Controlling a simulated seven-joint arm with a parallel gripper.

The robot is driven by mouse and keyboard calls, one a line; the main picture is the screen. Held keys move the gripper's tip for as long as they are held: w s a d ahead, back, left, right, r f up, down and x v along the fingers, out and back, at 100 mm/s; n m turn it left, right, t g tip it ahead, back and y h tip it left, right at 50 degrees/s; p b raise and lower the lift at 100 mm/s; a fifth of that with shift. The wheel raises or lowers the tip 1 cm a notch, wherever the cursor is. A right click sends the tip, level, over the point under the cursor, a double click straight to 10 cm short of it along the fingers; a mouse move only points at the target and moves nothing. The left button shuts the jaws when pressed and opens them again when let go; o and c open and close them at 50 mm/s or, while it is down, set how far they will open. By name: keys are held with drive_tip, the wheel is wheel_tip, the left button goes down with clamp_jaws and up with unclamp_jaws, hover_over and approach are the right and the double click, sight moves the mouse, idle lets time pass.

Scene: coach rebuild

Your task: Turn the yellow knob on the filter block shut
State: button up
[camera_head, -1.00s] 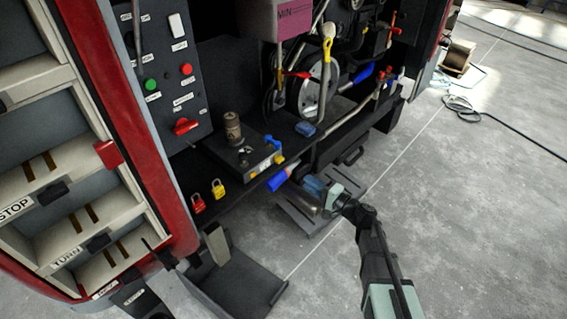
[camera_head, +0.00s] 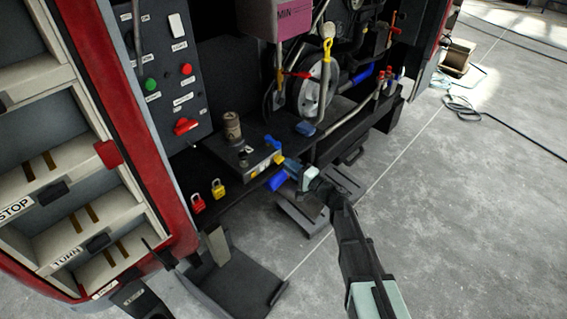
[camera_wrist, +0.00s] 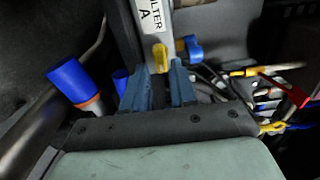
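The filter block (camera_head: 238,152) is a dark box on the machine's lower ledge. Its light face, marked "FILTER A" (camera_wrist: 152,16), shows in the wrist view. The yellow knob (camera_wrist: 160,56) stands upright on that face, beside a blue knob (camera_wrist: 189,47); in the head view the yellow knob (camera_head: 279,158) is partly hidden by my gripper. My gripper (camera_wrist: 161,78) has its two blue fingers apart, with the yellow knob's lower end at the gap between the tips. I cannot tell if they touch it. In the head view my gripper (camera_head: 289,166) is right at the block's front.
A blue-and-orange hose end (camera_wrist: 72,82) is left of the fingers in the wrist view. Red (camera_head: 198,204) and yellow padlocks (camera_head: 218,189) hang on the ledge. A red-handled lever (camera_wrist: 287,90) and cables crowd the right. Open floor lies to the right.

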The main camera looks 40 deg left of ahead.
sight(279, 159)
drive_tip(key=shift+a, duration=1.75)
clamp_jaws()
